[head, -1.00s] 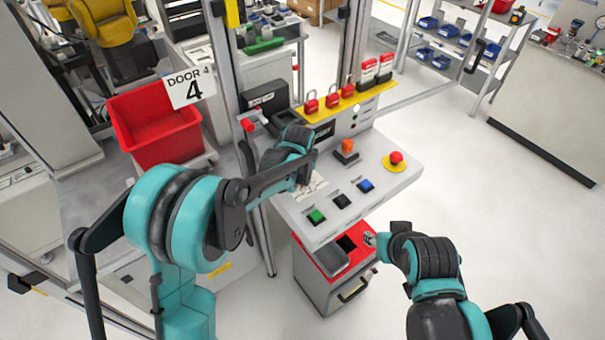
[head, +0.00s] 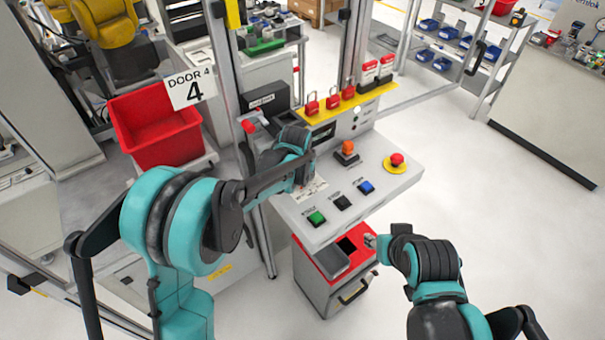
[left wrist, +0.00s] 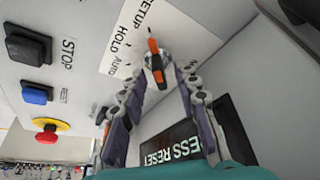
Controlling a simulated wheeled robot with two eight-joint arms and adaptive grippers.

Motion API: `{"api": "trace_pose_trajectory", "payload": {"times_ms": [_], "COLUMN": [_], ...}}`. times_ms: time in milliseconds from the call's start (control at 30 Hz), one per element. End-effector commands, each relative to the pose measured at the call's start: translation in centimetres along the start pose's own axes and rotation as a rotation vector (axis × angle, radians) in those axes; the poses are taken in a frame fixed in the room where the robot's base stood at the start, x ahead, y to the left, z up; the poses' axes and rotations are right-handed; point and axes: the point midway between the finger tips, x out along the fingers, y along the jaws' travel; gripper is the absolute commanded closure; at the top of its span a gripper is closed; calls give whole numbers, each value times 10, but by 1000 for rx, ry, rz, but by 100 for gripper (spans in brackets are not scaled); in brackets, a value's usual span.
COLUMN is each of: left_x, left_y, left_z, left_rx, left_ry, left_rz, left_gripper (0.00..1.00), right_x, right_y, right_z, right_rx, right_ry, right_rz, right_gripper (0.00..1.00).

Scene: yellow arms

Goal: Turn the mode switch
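The mode switch (left wrist: 155,62) is a small black knob with an orange pointer on a white plate (left wrist: 125,40) lettered SETUP, HOLD and Auto. The plate is partly visible in the head view (head: 312,190), where my left gripper hides the knob. In the left wrist view my left gripper (left wrist: 160,74) is open, with one finger on either side of the knob. I cannot tell whether the fingertips touch it. My right gripper (head: 370,240) is low at the front right of the console, away from the switch; its fingers are too small to read.
The console (head: 375,195) carries green (head: 317,218), black (head: 342,202) and blue (head: 366,187) buttons, an orange control (head: 347,150) and a red emergency stop (head: 397,160). Red padlocks hang on a yellow rail (head: 345,101) behind. A red bin (head: 155,125) stands left. Floor on the right is clear.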

Motion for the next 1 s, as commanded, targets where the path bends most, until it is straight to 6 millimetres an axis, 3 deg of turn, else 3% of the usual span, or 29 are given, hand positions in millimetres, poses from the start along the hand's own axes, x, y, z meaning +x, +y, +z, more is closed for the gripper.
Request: {"api": "trace_pose_trajectory", "payload": {"times_ms": [167, 267, 700, 1000], "left_x": [-4, -16, -104, -120], "left_y": [0, 0, 0, 0], "left_z": [0, 0, 0, 0], "left_rx": [0, 0, 0, 0], "left_ry": [0, 0, 0, 0], "left_rz": [0, 0, 0, 0], "left_gripper": [69, 69, 69, 69], "right_x": [0, 0, 0, 0], "right_y": [0, 0, 0, 0], "right_z": [0, 0, 0, 0], "right_rx": [0, 0, 0, 0], "right_ry": [0, 0, 0, 0], "right_rz": [0, 0, 0, 0], "right_gripper": [60, 60, 60, 60]}}
